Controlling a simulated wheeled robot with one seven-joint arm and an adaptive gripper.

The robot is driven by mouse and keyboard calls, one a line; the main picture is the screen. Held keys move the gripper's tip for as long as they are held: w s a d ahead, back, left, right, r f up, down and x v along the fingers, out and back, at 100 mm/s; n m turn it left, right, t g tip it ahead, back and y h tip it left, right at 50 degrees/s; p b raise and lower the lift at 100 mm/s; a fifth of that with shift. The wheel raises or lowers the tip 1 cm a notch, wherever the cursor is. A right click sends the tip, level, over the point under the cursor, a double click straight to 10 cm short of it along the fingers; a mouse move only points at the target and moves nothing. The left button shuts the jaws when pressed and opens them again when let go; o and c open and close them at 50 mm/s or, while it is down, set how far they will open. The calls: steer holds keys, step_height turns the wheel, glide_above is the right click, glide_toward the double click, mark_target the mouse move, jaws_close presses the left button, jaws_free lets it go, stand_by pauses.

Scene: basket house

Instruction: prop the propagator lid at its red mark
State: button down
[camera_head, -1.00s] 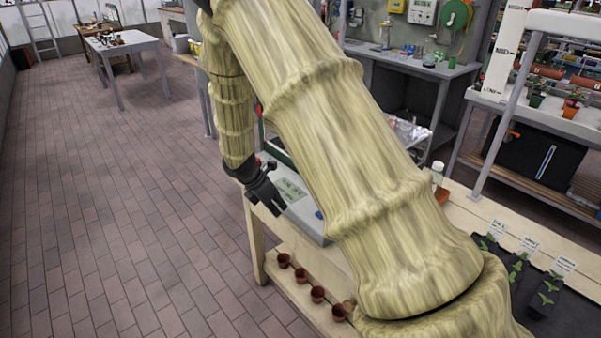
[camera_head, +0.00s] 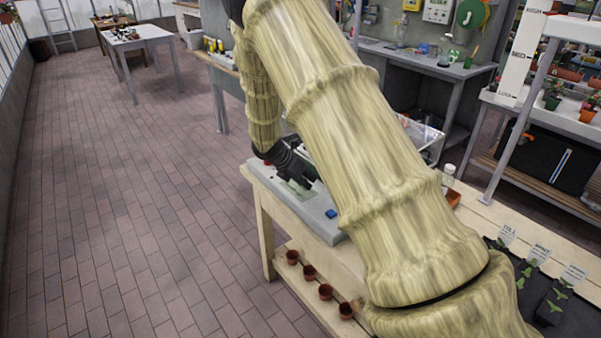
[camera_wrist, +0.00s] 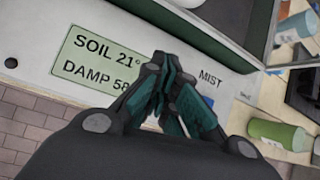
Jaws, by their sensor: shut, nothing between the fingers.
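The propagator's grey front panel (camera_head: 318,212) sits at the near left end of the wooden bench, mostly behind my arm. In the wrist view the panel (camera_wrist: 30,62) carries a green display (camera_wrist: 98,62) reading "SOIL 21°" and "DAMP 58", with a "MIST" label beside it. A blue button (camera_head: 331,213) is on the panel. A clear, box-like cover (camera_head: 428,138), perhaps the lid, shows partly behind my arm. I cannot make out a red mark on it. My gripper (camera_wrist: 165,72) is shut and empty over the panel, beside the display; it also shows in the head view (camera_head: 298,170).
Several small terracotta pots (camera_head: 309,272) stand on the bench's lower shelf. Black seedling trays (camera_head: 548,300) with labels lie at the right. A small bottle (camera_head: 448,175) stands behind my arm. The brick floor (camera_head: 120,200) at left is clear.

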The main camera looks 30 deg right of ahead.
steer(key=shift+w+d+r+p, duration=0.2)
steer(key=shift+d+r+p, duration=0.15)
steer(key=shift+d+r, duration=0.25)
steer(key=shift+w+d+r+p, duration=0.15)
steer(key=shift+d+r+p, duration=0.2)
steer(key=shift+d+r, duration=0.25)
steer(key=shift+w+r, duration=0.15)
steer(key=shift+r, duration=0.1)
